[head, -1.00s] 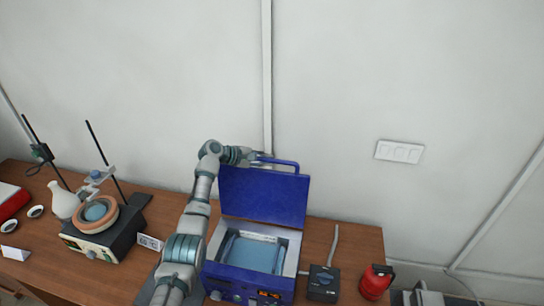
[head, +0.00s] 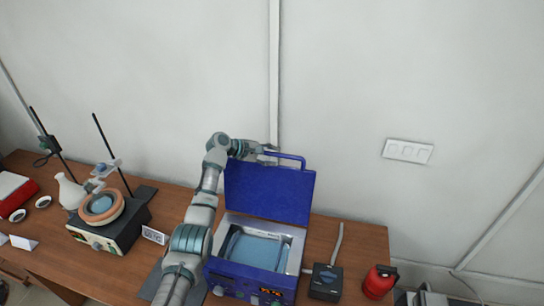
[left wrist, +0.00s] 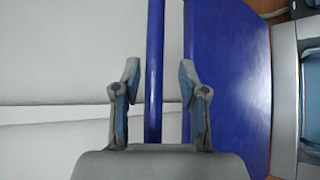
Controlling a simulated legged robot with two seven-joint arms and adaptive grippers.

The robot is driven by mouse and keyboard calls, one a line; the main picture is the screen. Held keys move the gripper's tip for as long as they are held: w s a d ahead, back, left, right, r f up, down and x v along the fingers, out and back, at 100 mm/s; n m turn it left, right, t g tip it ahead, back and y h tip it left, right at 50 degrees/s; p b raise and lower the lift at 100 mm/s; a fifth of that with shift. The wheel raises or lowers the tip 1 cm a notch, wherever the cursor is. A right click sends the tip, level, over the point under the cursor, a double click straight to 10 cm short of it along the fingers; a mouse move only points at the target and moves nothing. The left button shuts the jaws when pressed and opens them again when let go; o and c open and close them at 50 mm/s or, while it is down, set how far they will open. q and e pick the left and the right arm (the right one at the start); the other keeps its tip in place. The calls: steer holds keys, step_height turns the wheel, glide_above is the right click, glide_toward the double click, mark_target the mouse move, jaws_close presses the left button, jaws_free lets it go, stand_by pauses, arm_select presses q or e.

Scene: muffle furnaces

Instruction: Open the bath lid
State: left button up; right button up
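The bath (head: 223,268) is a blue box with a metal rim and pale blue liquid inside, on the wooden table. Its blue lid (head: 268,192) stands raised, roughly upright at the back edge, leaving the basin uncovered. The lid's bar handle (head: 292,156) is at its top edge. My left gripper (head: 268,151) is at the left part of this handle. In the left wrist view the blue handle (left wrist: 154,70) runs between the two fingers of the left gripper (left wrist: 157,85), with gaps on both sides. The lid panel (left wrist: 230,80) is to its right. My right gripper is not in view.
A black control box (head: 326,281) and a red canister (head: 379,281) stand right of the bath. At left are a heating device with a round bowl (head: 101,208), a white flask (head: 70,192) and thin stands. The wall (head: 400,70) rises behind the table.

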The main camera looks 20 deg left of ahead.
arm_select(q)
steer(key=v, duration=1.2)
steer(key=shift+f, duration=0.1)
